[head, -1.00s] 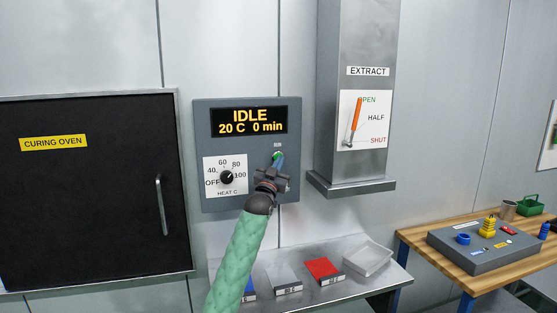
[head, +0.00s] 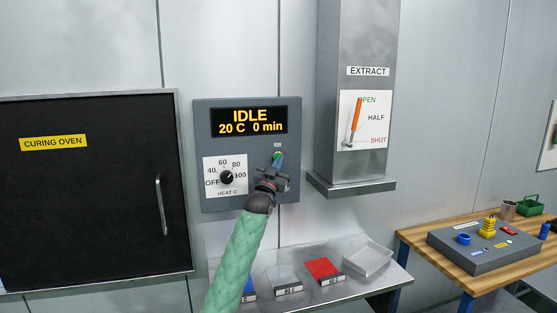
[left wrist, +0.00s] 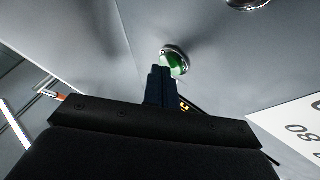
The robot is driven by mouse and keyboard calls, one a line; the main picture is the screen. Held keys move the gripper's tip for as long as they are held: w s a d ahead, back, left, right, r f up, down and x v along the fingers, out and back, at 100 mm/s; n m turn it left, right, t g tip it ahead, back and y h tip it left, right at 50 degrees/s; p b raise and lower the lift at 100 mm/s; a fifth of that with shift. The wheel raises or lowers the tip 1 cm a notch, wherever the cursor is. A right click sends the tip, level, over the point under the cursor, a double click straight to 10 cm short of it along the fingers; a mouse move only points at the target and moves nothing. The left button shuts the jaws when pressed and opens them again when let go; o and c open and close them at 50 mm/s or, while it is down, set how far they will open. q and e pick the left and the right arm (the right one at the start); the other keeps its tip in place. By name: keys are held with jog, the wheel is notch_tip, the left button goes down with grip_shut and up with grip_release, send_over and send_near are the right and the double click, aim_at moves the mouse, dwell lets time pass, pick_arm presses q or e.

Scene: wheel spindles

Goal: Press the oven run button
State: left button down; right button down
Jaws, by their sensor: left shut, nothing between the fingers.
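The oven control panel (head: 248,190) is a grey box with a display (head: 249,121) reading IDLE, 20 C, 0 min. The green run button (head: 277,154) sits under the RUN label, right of the heat dial (head: 227,177). My right gripper is not in view.
The black curing oven door (head: 90,220) is closed at the left. The extract duct (head: 365,40) with its orange lever (head: 356,115) stands to the right. Below is a metal shelf (head: 335,293) with several trays. A wooden bench (head: 415,245) is further right.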

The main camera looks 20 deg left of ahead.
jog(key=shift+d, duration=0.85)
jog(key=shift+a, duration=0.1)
pick_arm(q)
jog(key=shift+s+d, duration=0.4)
jog(key=shift+s, duration=0.2)
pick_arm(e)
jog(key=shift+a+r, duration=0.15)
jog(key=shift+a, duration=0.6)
pick_arm(q)
jog(key=shift+s+d+p, duration=0.2)
jog(key=shift+s+d, duration=0.25)
jog(key=shift+s, duration=0.25)
jog(key=shift+s+d+p, duration=0.15)
jog(key=shift+s+d, duration=0.3)
jog(key=shift+s, duration=0.25)
jog(key=shift+s+d+p, duration=0.2)
jog(key=shift+s+d, duration=0.25)
jog(key=shift+s, duration=0.25)
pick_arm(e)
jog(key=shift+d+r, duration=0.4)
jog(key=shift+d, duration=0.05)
